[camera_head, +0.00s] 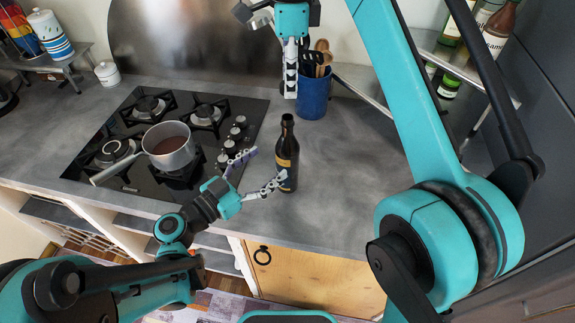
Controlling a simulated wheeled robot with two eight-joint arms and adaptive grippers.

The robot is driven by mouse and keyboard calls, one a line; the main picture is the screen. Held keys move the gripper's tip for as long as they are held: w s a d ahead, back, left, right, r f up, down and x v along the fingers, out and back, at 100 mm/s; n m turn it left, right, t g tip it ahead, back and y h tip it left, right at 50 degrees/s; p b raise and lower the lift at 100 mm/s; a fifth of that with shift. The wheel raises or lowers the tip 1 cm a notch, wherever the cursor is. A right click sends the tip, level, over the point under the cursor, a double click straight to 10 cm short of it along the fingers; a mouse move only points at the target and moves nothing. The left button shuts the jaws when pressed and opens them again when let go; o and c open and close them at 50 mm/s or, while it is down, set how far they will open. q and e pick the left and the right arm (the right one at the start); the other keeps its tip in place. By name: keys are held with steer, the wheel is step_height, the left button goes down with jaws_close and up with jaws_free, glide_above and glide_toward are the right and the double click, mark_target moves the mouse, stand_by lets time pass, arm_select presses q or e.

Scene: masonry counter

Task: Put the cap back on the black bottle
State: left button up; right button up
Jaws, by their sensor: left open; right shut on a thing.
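The black bottle (287,157) stands upright on the grey counter, right of the hob. Its neck is bare at the top. My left gripper (268,165) is open on the bottle's left side. Its lower finger reaches to the bottle's lower left side; I cannot tell whether it touches. My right gripper (290,92) hangs pointing down above and behind the bottle's mouth in the picture, its fingers close together. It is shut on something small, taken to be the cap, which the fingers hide.
A blue utensil holder (313,95) stands close behind the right gripper. A gas hob (130,182) with a saucepan (170,148) lies to the left. A shelf (465,72) with bottles is at the upper right. The counter right of the bottle is clear.

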arm_select(q)
steer(key=x, duration=0.8)
jaws_close()
arm_select(e)
steer(key=shift+f, duration=0.1)
glide_above(290, 117)
steer(key=shift+f, duration=2.4)
steer(key=shift+f, duration=0.1)
steer(key=shift+f, duration=0.8)
steer(key=shift+f, duration=0.55)
